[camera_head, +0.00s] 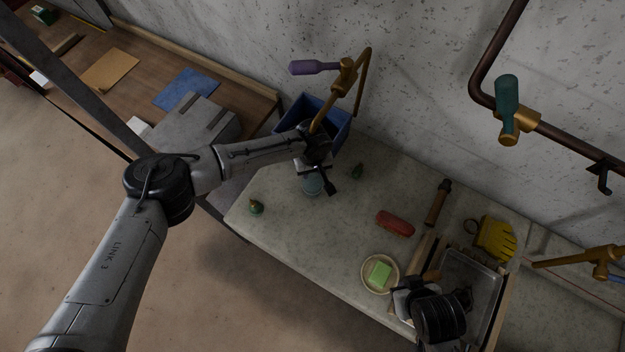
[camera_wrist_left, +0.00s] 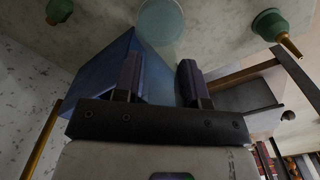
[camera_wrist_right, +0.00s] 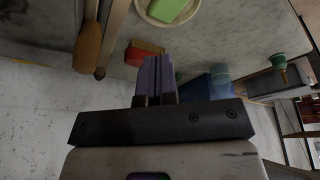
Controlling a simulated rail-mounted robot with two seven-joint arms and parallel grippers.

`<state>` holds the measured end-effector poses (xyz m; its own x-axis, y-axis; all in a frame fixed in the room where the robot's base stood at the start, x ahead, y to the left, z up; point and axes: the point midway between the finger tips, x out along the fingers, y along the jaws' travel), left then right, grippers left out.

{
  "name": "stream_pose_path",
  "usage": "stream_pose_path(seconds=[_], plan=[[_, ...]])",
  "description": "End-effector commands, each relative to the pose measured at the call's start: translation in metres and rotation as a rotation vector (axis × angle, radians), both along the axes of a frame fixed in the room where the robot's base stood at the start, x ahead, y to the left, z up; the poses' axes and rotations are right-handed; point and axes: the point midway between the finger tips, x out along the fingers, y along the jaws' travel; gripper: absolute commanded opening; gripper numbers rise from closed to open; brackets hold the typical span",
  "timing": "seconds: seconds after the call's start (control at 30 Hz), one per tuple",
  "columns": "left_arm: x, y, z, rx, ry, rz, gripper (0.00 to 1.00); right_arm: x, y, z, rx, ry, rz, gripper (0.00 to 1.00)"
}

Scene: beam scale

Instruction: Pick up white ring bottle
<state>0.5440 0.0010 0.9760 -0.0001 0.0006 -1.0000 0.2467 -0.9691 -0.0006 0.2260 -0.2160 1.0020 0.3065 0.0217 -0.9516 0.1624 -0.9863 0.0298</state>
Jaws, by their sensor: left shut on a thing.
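My left gripper (camera_head: 322,172) is over the table beside the blue bin. In the left wrist view its fingers (camera_wrist_left: 160,68) are apart. A dark green bottle (camera_head: 357,171) stands to the right, also in the left wrist view (camera_wrist_left: 59,11). Another green bottle with a golden end (camera_head: 256,207) is to the left, also in that view (camera_wrist_left: 272,26). I cannot tell a white ring on either. My right gripper (camera_wrist_right: 155,65) has its fingers together.
The blue bin (camera_head: 338,125) stands by the wall. A red brush (camera_head: 395,223), a plate (camera_head: 368,284) with a green sponge (camera_head: 380,273), yellow gloves (camera_head: 494,239) and a metal tray (camera_head: 470,270) are on the right. Pipes with valve handles (camera_head: 507,103) hang above. The table's front middle is clear.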

Motion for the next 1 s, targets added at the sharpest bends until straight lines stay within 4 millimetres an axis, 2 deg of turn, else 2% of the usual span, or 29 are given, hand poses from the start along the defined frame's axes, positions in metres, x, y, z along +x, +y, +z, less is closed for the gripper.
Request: stream_pose_path(seconds=[0.03, 0.3, 0.73, 0.87, 1.0], plan=[[0.0, 0.0, 0.0, 0.0, 0.0, 0.0, 0.25, 0.0, 0.0, 0.0, -0.001, 0.0, 0.001, 0.0], [0.0, 0.0, 0.0, 0.0, 0.0, 0.0, 0.0, 0.0, -0.003, 0.0, -0.01, 0.001, 0.006, 0.0], [0.001, 0.0, 0.006, -0.002, 0.0, 0.001, 0.0, 0.0, -0.002, -0.002, -0.007, 0.001, 0.005, 0.0], [0.001, 0.0, 0.019, -0.004, -0.002, 0.0, 0.0, 0.0, -0.001, -0.007, -0.005, 0.0, 0.004, 0.0], [-0.001, -0.003, 0.042, -0.005, -0.002, -0.004, 0.0, 0.0, 0.0, -0.015, -0.002, 0.001, 0.002, 0.0]])
